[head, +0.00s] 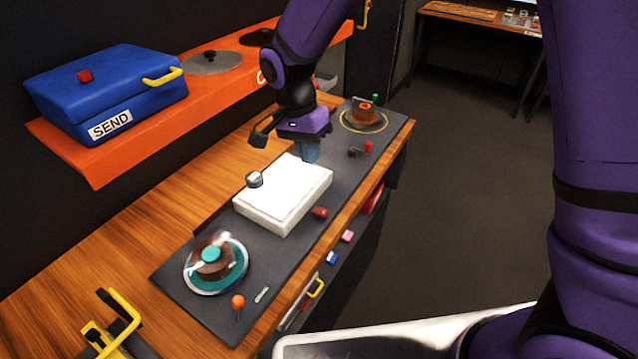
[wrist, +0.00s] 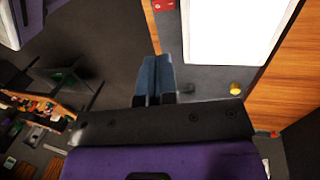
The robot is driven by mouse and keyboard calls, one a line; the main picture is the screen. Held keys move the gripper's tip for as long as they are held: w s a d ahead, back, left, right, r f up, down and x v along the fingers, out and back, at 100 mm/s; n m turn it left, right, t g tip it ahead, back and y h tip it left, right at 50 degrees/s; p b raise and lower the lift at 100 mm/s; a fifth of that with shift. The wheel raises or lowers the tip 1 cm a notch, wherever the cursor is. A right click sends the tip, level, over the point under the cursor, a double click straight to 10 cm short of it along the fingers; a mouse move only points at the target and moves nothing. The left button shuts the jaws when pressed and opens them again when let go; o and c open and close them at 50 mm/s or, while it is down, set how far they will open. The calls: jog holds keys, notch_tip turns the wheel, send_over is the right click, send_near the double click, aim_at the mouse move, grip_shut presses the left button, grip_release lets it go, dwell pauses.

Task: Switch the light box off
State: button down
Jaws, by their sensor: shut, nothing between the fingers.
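The light box (head: 292,184) is a low white box with a bright white top, on the dark panel in the head view. Its bright top also fills the upper right of the wrist view (wrist: 230,28). A small grey round piece (head: 254,179) is at its left edge. A red piece (head: 320,212) lies by its front side; a red piece also shows in the wrist view (wrist: 164,5). My gripper (head: 309,152) is just past the box's far right end, its blue fingers pointing down. In the wrist view the fingers (wrist: 155,65) are together and empty.
The dark panel (head: 200,308) also carries a teal-ringed trackball (head: 212,256), an orange-topped lever (head: 238,302) and an orange-brown dial (head: 365,113). A red-topped piece (head: 368,147) is right of my gripper. A brass knob (wrist: 236,87) shows near the box in the wrist view.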

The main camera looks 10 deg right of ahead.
aim_at(324, 210)
jog(key=x, duration=1.3)
jog(key=shift+d+f, duration=0.1)
jog(key=shift+f, duration=0.15)
jog(key=shift+s, duration=0.1)
